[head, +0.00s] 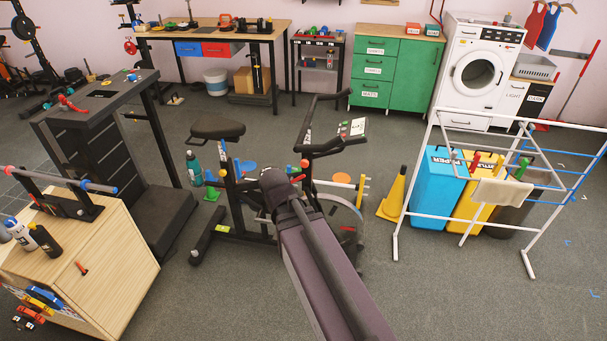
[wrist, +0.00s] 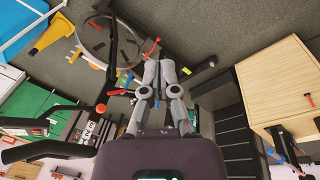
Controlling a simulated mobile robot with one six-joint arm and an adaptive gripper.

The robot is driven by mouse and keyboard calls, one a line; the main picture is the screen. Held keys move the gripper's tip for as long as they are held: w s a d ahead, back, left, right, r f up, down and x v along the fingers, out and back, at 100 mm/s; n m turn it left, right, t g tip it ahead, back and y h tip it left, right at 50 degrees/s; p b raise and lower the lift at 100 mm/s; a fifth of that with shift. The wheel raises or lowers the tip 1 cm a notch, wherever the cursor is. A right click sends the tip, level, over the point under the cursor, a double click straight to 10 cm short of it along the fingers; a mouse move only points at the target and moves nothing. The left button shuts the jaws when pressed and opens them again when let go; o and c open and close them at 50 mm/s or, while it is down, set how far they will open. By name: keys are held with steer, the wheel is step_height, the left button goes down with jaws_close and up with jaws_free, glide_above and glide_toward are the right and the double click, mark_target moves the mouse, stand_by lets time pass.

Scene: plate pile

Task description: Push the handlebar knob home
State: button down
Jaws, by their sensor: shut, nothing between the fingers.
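The exercise bike (head: 318,150) stands mid-floor, partly hidden behind my arm. A red-orange knob (head: 304,163) shows on the post below its handlebar (head: 335,147). I take it for the handlebar knob; how far in it sits cannot be told. In the wrist view an orange knob (wrist: 101,108) shows left of my gripper, near the black handlebar (wrist: 55,150). My gripper (wrist: 160,64) is shut and empty, its fingers side by side, pointing towards the floor. It looks apart from the knob. In the head view my arm hides its fingers.
The bike seat (head: 217,131) is left of my arm. A treadmill (head: 110,140) and wooden cabinet (head: 95,260) stand further left. A yellow cone (head: 394,195), bins (head: 436,190) and white drying rack (head: 500,127) stand to the right. The floor at front right is clear.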

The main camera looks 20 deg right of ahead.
mark_target(304, 166)
steer(key=w+d+f+n+t+h+b, duration=0.35)
steer(key=w+d+f+n+b, duration=0.2)
steer(key=w+b, duration=0.2)
steer(key=w+d+f+n+t+h+b, duration=0.2)
steer(key=w+d+f+n+h+b, duration=0.2)
steer(key=w+d+n+b, duration=0.25)
steer(key=w+f+n+t+b, duration=0.3)
steer(key=w+n+b, duration=0.3)
steer(key=b, duration=0.3)
steer(key=w+d+f+n+t+b, duration=0.1)
steer(key=w+f+n+t+b, duration=0.2)
steer(key=n+b, duration=0.6)
steer(key=w+t+h, duration=0.1)
steer(key=w+t, duration=0.1)
steer(key=w, duration=0.1)
steer(key=shift+w+d+n+b, duration=0.3)
steer(key=shift+w, duration=0.05)
steer(key=shift+w, duration=0.1)
steer(key=x, duration=1.3)
steer(key=shift+w+d+r, duration=0.1)
steer(key=shift+w+d, duration=0.1)
steer(key=shift+w, duration=0.15)
steer(key=shift+w, duration=0.1)
